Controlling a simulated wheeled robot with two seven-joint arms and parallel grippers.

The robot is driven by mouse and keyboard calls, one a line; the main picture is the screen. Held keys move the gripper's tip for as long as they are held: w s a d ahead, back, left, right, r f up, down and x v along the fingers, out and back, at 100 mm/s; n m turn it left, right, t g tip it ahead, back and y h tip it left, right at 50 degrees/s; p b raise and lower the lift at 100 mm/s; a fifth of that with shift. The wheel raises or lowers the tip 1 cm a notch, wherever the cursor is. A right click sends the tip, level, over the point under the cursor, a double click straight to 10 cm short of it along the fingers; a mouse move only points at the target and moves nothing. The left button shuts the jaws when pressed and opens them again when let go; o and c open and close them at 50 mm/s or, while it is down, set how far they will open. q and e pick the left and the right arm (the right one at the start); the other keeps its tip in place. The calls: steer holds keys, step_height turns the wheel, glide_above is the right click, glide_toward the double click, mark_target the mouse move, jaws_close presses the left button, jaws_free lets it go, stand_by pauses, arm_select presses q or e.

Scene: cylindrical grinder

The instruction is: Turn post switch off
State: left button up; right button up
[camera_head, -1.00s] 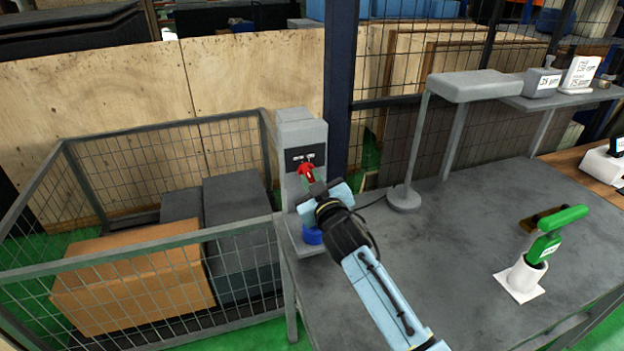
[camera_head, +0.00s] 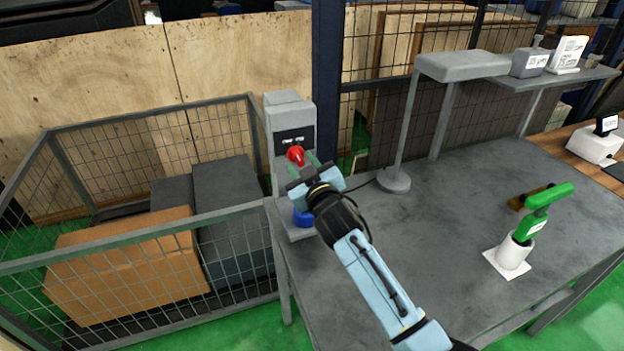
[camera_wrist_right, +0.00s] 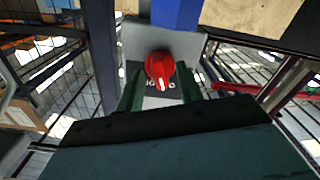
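The post switch is a red rotary knob (camera_head: 296,156) on the dark panel of a grey upright post (camera_head: 289,112) at the table's left back corner. In the right wrist view the red knob (camera_wrist_right: 160,68) shows a white pointer line, with white marks partly visible below it. My right gripper (camera_head: 306,167) is at the knob. In the wrist view its two green fingers (camera_wrist_right: 160,88) are spread to either side of the knob, with gaps, and hold nothing. My left gripper is not in view.
A blue part (camera_head: 303,217) sits low on the post. A lamp-like grey stand (camera_head: 394,181) is to the right. A green-handled tool in a white holder (camera_head: 513,256) stands on the table (camera_head: 420,270). A mesh cage (camera_head: 120,250) with boxes is at left.

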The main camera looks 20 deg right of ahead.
steer(key=s, duration=1.3)
steer(key=shift+d, duration=0.2)
